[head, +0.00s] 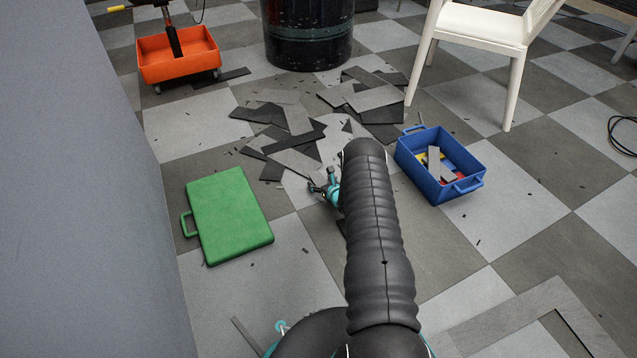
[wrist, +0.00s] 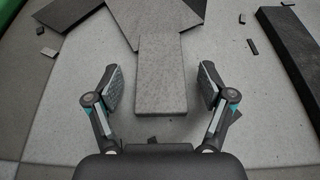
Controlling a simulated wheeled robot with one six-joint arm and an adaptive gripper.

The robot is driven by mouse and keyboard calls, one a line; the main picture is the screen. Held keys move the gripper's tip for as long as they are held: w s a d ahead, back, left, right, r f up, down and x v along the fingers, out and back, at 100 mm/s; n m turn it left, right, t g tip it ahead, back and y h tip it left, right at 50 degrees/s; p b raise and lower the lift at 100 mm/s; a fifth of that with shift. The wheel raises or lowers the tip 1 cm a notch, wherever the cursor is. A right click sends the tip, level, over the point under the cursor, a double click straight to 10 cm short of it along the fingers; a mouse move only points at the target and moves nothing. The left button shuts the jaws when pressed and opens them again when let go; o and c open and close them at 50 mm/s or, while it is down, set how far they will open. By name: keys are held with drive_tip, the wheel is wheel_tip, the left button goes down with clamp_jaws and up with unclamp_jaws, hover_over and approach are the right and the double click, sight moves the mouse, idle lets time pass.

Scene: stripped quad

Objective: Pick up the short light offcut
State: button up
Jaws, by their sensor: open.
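A short light grey offcut (wrist: 161,72) lies flat in the middle of the wrist view, its near end between my fingers. Its far end meets other pieces at the top. My gripper (wrist: 162,88) is open, with one finger to each side of the offcut and a visible gap on both sides. Nothing is held. In the head view my gripper (head: 327,188) shows only partly beside my arm, at the near edge of the offcut pile (head: 290,135). I cannot tell which piece there is the one between my fingers.
A dark strip (wrist: 287,40) lies right of the offcut. A green case (head: 228,215) lies left, a blue crate (head: 437,182) with pieces inside stands right. An orange tray (head: 180,66), black drum (head: 308,35) and white chair (head: 487,25) stand behind. Small scraps litter the tiles.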

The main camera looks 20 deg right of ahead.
drive_tip(key=shift+w, duration=0.15)
drive_tip(key=c, duration=1.3)
drive_tip(key=shift+o, duration=0.2)
